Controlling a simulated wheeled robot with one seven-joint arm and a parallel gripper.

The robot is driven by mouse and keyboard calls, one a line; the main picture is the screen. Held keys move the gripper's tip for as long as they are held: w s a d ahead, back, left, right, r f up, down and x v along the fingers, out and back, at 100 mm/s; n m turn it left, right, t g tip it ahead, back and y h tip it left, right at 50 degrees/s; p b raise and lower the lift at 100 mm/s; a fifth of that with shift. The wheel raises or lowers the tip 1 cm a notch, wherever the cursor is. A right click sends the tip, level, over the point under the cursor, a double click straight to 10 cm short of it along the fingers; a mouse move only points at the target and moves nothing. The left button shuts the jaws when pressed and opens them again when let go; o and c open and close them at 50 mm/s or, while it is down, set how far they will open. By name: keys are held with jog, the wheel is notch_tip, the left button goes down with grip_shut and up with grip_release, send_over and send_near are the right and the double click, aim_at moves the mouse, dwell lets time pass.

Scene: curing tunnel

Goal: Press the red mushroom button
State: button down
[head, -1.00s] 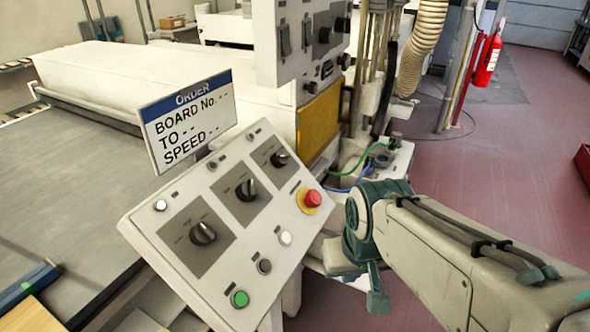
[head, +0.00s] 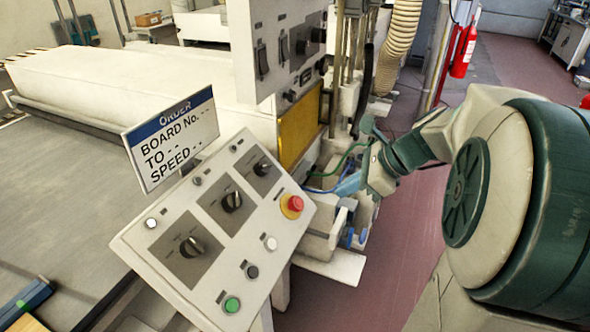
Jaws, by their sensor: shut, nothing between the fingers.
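The red mushroom button (head: 295,203) sits on a yellow base at the right edge of the tilted white control panel (head: 213,285). Its cap is uncovered and in plain view. My gripper (head: 376,180) is at the far end of my arm, right of the button and beyond the panel, apart from both. It is shut and empty. Its fingers are small and hard to make out against the machine parts behind.
The panel also has black rotary knobs (head: 192,246), a green button (head: 231,304) and small white buttons. An order sign (head: 170,137) stands behind it. Cables (head: 335,170) lie near my gripper.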

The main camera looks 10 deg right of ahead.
aim_at(299, 203)
jog(key=shift+w+d+r+m+t, duration=0.4)
jog(key=shift+w+d+r+m, duration=0.3)
jog(key=shift+m, duration=0.4)
jog(key=shift+d+f, duration=0.1)
jog(key=x, duration=1.3)
jog(key=shift+w+a+f+p, duration=0.1)
jog(key=shift+w+a+p, duration=0.1)
jog(key=shift+a+p, duration=0.2)
jog(key=shift+a+f, duration=0.1)
